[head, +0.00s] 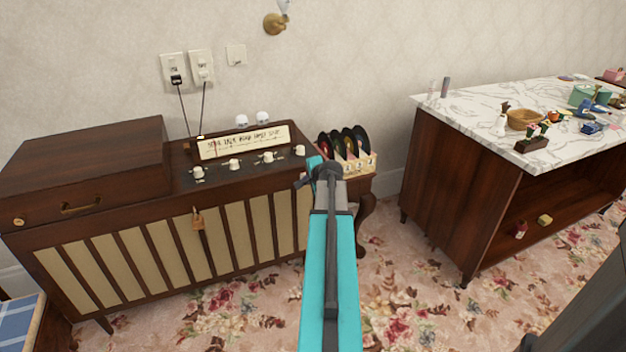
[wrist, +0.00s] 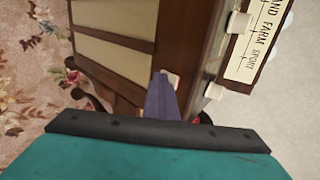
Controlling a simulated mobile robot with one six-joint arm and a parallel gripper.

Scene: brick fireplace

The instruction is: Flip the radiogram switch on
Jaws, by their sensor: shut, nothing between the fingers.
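The radiogram (head: 150,225) is a dark wooden cabinet with cream slats, standing against the wall at the left of the head view. Its sloping panel has a lit dial (head: 243,142) and a row of cream knobs. In the wrist view the dial (wrist: 252,45) and two knobs show at the right. My gripper (head: 315,165) is shut and empty at the cabinet's front right end. In the wrist view its fingers (wrist: 164,95) reach toward a small pale piece (wrist: 173,79) on the cabinet. I cannot tell if that is the switch, or if they touch it.
Records in a rack (head: 346,157) stand just right of the radiogram. Two wall plates with plugs and cords (head: 187,70) are above it. A marble-topped counter (head: 470,118) with small objects stands at the right. Floral carpet (head: 400,290) lies open between them.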

